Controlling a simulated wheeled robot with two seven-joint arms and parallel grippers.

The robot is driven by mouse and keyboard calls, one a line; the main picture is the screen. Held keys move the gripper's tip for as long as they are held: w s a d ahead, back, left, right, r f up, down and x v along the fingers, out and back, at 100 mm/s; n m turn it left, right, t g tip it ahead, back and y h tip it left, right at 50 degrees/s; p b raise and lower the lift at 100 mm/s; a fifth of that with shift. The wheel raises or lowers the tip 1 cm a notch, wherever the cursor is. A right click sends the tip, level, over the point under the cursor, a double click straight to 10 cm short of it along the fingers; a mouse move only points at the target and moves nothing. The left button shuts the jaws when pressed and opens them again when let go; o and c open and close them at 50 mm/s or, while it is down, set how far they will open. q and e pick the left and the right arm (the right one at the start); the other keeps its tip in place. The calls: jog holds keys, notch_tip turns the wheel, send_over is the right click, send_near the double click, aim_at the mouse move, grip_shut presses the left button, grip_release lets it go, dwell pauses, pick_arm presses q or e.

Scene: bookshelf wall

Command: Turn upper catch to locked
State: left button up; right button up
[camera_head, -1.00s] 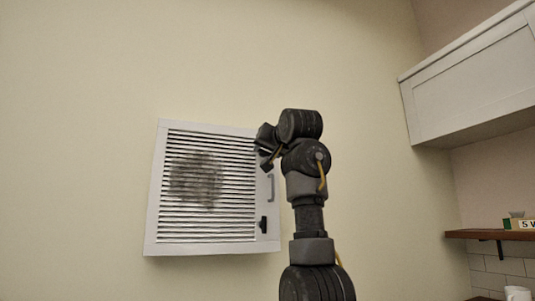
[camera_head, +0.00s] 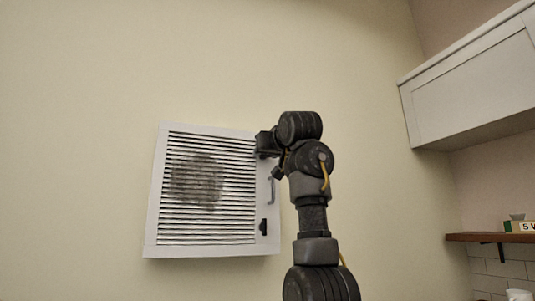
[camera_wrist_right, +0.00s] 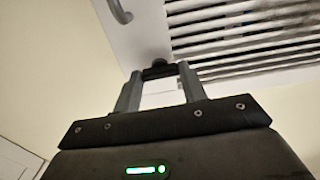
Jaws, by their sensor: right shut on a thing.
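A white louvred vent panel (camera_head: 153,215) with a grey smudge on its slats is on the wall in the head view. A small black lower catch (camera_head: 263,227) sits at its lower right edge. The upper catch is hidden behind my right gripper (camera_head: 268,144) in the head view. In the wrist view, the dark upper catch (camera_wrist_right: 159,70) shows between the fingertips of my right gripper (camera_wrist_right: 158,74), on the panel's frame. The gripper is shut on it. I cannot tell which way the catch points. My left gripper is not in view.
A grey handle (camera_head: 271,190) stands out from the panel's right edge below my gripper and also shows in the wrist view (camera_wrist_right: 121,10). A white wall cabinet (camera_head: 470,95) hangs at the upper right, above a wooden shelf (camera_head: 490,237). The wall left of the panel is clear.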

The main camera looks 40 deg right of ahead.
jog(key=o, duration=1)
jog(key=b+v, duration=0.6)
jog(key=v, duration=0.4)
jog(key=shift+s+a, duration=0.1)
jog(key=shift+s, duration=0.25)
jog(key=shift+w+f, duration=0.1)
